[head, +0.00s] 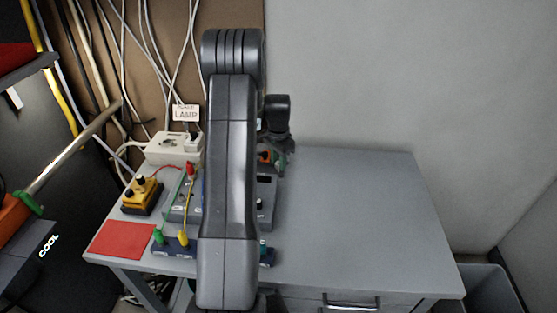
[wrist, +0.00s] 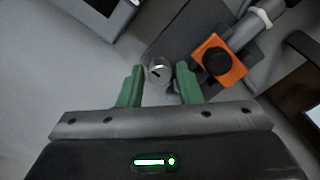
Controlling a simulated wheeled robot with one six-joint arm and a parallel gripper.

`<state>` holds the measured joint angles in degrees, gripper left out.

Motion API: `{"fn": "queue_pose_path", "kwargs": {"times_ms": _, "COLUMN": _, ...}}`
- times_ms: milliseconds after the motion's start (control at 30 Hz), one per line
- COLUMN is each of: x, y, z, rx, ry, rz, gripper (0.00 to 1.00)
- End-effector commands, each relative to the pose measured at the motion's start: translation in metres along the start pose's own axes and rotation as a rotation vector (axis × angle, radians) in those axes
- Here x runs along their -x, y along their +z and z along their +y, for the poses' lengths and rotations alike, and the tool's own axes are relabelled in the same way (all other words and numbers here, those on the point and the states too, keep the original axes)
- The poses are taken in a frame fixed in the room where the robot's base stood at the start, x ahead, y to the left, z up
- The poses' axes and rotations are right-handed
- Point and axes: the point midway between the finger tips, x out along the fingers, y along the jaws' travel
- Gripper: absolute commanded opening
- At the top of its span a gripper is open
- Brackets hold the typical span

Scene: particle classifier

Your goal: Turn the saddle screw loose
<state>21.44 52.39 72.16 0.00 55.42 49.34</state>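The saddle screw, a round silver head with a dark slot (wrist: 160,71), shows in the wrist view on a grey metal part. My gripper (wrist: 159,76) has two green fingers, one on the left and one on the right of the screw head. A gap shows on both sides, so the fingers are open and hold nothing. Whether the tips are level with the head or above it, I cannot tell.
An orange block with a black knob (wrist: 218,63) sits close to the right finger. In the head view, a lamp supply box (head: 172,148), a yellow box (head: 142,196) and a red mat (head: 122,240) lie left of my arm. The grey table's right side (head: 370,210) is clear.

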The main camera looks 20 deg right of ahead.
Motion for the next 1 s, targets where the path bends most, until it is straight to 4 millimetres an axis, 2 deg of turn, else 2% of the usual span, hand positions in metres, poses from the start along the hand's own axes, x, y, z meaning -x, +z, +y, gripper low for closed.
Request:
{"fn": "queue_pose_path", "kwargs": {"times_ms": 167, "x": 0.0001, "y": 0.0001, "z": 0.0001, "rx": 0.0, "ry": 0.0, "rz": 0.0, "gripper": 0.29}}
{"fn": "queue_pose_path", "kwargs": {"times_ms": 300, "x": 0.0002, "y": 0.0001, "z": 0.0001, "rx": 0.0, "ry": 0.0, "rz": 0.0, "gripper": 0.02}}
{"fn": "queue_pose_path", "kwargs": {"times_ms": 333, "x": 0.0002, "y": 0.0001, "z": 0.0001, "rx": 0.0, "ry": 0.0, "rz": 0.0, "gripper": 0.0}}
{"fn": "queue_pose_path", "kwargs": {"times_ms": 667, "x": 0.0, "y": 0.0, "z": 0.0, "rx": 0.042, "ry": 0.0, "rz": 0.0, "gripper": 0.0}}
{"fn": "queue_pose_path", "kwargs": {"times_ms": 1000, "x": -0.0004, "y": 0.0, "z": 0.0, "rx": 0.27, "ry": 0.0, "rz": 0.0, "gripper": 0.0}}
